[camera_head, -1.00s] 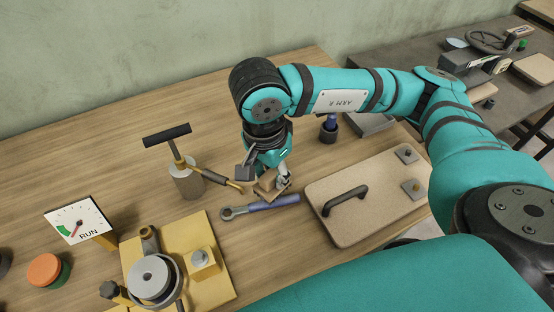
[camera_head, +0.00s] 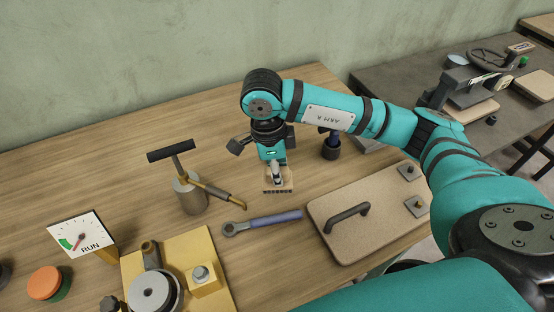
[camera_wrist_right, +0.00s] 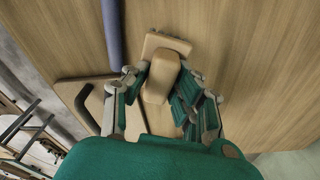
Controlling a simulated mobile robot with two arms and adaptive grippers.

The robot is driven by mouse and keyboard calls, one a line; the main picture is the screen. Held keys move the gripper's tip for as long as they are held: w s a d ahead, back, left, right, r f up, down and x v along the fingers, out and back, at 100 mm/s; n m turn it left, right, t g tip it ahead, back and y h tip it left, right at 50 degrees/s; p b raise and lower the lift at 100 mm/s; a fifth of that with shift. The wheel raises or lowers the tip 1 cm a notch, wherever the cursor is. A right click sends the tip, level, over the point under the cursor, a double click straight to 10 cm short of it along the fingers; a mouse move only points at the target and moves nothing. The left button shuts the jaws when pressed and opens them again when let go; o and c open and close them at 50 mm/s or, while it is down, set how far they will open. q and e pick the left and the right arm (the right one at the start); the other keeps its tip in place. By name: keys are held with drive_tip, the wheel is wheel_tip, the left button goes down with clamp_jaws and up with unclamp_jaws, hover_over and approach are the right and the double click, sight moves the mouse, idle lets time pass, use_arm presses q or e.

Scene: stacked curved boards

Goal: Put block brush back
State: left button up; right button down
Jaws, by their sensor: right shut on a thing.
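In the right wrist view the pale wooden grip and crossbar of the brush (camera_wrist_right: 160,80) lie between the two fingers. The head view does not clearly show whether the bristles touch the table. My left gripper is not in view.
A blue-handled wrench (camera_head: 262,221) lies in front of the brush. A beige board with a black handle (camera_head: 347,217) is to the right. A hand pump (camera_head: 188,190) stands to the left, a dark cup (camera_head: 331,149) behind right. Bare wood (camera_head: 120,175) is free at left.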

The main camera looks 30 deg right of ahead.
drive_tip(key=w, duration=0.1)
drive_tip(key=w+d, duration=0.1)
drive_tip(key=w, duration=0.1)
drive_tip(key=w+d+p, duration=0.1)
drive_tip(key=shift+w+d+f, duration=0.15)
drive_tip(key=shift+w+f, duration=0.1)
drive_tip(key=shift+w, duration=0.05)
wheel_tip(320, 180, down, 2)
drive_tip(key=shift+f+p, duration=0.25)
drive_tip(key=shift+p, duration=0.45)
drive_tip(key=shift+f, duration=0.5)
drive_tip(key=shift+f, duration=0.2)
drive_tip(key=c, duration=1.1)
unclamp_jaws()
